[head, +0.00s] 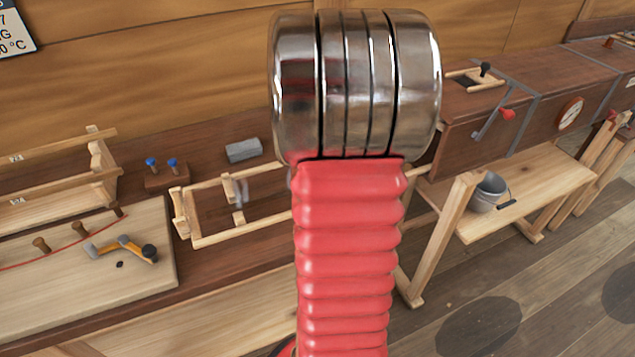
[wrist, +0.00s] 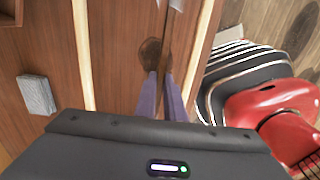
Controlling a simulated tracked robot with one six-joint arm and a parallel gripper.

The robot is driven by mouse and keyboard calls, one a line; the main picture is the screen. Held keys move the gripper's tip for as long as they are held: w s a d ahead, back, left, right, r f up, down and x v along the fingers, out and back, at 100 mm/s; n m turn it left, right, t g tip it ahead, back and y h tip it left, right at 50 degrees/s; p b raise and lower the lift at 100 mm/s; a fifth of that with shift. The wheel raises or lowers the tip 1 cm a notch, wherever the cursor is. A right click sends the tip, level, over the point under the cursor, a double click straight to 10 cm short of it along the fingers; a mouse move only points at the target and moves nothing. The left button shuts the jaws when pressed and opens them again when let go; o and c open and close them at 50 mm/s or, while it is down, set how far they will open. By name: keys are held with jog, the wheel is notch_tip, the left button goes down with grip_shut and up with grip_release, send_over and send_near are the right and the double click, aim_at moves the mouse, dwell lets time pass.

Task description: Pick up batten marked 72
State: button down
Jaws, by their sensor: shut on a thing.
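Pale battens with small black marks lie across a wooden rack in the head view: an upper batten (head: 60,146) and a lower batten (head: 65,188). The marks are too small for me to read surely. My gripper (wrist: 159,76) shows in the wrist view as two purple fingers close together. A dark brown rounded piece (wrist: 149,49) is at their tips, and the fingers look shut on it, though I cannot tell what it is. In the head view my arm hides most of the gripper, which is over the open wooden frame, away from the marked battens.
The open wooden frame (head: 215,239) is at the bench's middle. A grey block (head: 243,150) lies behind it, and shows in the wrist view (wrist: 37,94). A board with pegs (head: 60,290) is at left, a bucket (head: 488,194) on a low bench at right.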

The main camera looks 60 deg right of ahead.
dwell(0.4)
notch_tip(320, 180, up, 10)
dwell(0.6)
dwell(0.4)
